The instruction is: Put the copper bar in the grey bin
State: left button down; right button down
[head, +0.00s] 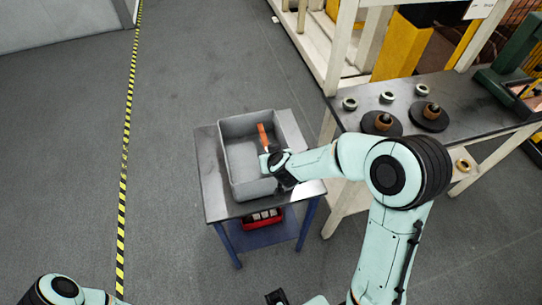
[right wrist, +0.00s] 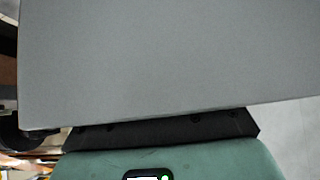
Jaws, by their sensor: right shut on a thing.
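The copper bar (head: 262,134) is an orange-brown strip in the head view, held tilted over the grey bin (head: 225,160). My right gripper (head: 264,149) is shut on the bar's lower end, at the bin's right side. I cannot tell whether the bar touches the bin. The bin is an open rectangular box on a small metal table, and its visible floor is bare. In the right wrist view a plain grey surface fills most of the picture, and the bar and fingertips do not show. Part of my left arm shows at the lower left, without a gripper I can make out.
The small table (head: 216,202) has blue legs and a lower shelf with a red container (head: 262,218). A workbench (head: 466,95) at the right carries several rings and two dark discs with copper-coloured rolls. The floor to the left is clear, crossed by a yellow-black line (head: 124,150).

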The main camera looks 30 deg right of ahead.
pick_arm(q)
jog(key=shift+s+f+b, duration=0.2)
jog(key=shift+f+b, duration=0.15)
jog(key=shift+f, duration=0.05)
pick_arm(e)
jog(key=shift+f, duration=0.55)
jog(key=c, duration=1)
grip_release()
jog(key=shift+r, duration=0.15)
pick_arm(q)
jog(key=w+r+p, duration=0.3)
jog(key=r+p, duration=0.2)
jog(key=r, duration=0.1)
jog(key=shift+w, duration=0.3)
pick_arm(e)
jog(key=v, duration=1.2)
jog(key=shift+r, duration=0.5)
pick_arm(q)
jog(key=shift+s, duration=0.15)
pick_arm(e)
jog(key=shift+s, duration=0.1)
